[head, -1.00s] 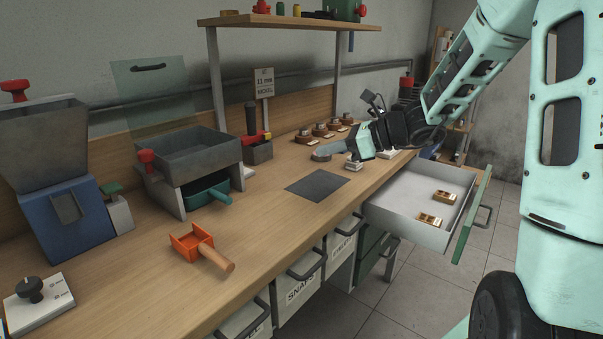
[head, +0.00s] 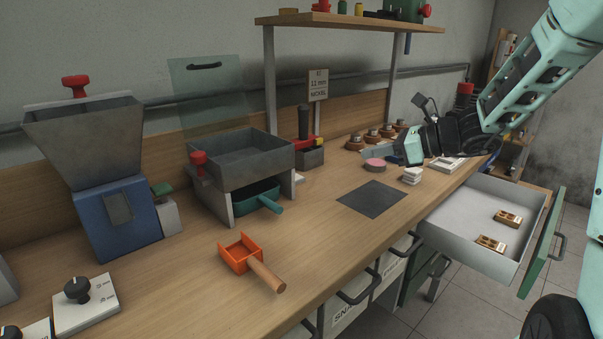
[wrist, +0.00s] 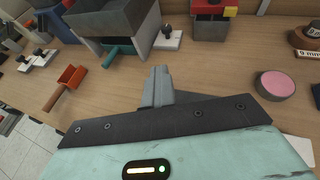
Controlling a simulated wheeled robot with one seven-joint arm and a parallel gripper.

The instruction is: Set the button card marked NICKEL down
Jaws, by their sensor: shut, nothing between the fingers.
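My gripper (head: 366,153) is over the back right of the workbench, its fingers pointing left, just behind a pink disc (head: 375,164). In the wrist view its grey fingers (wrist: 158,82) are together with nothing between them, and the pink disc (wrist: 275,85) is to their right, apart from them. A small upright sign (head: 318,85) behind the bench appears to read 12 mm NICKEL. I cannot pick out a button card with a readable NICKEL mark. A small white stack (head: 411,175) stands beside the dark mat (head: 372,199); I cannot tell what it is.
The open drawer (head: 470,235) at right holds two brass-coloured pieces (head: 508,218). An orange scoop (head: 240,255), a grey bin on a stand (head: 240,160) and a blue hopper machine (head: 118,225) stand to the left. Several brown-based pieces (head: 371,135) line the back.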

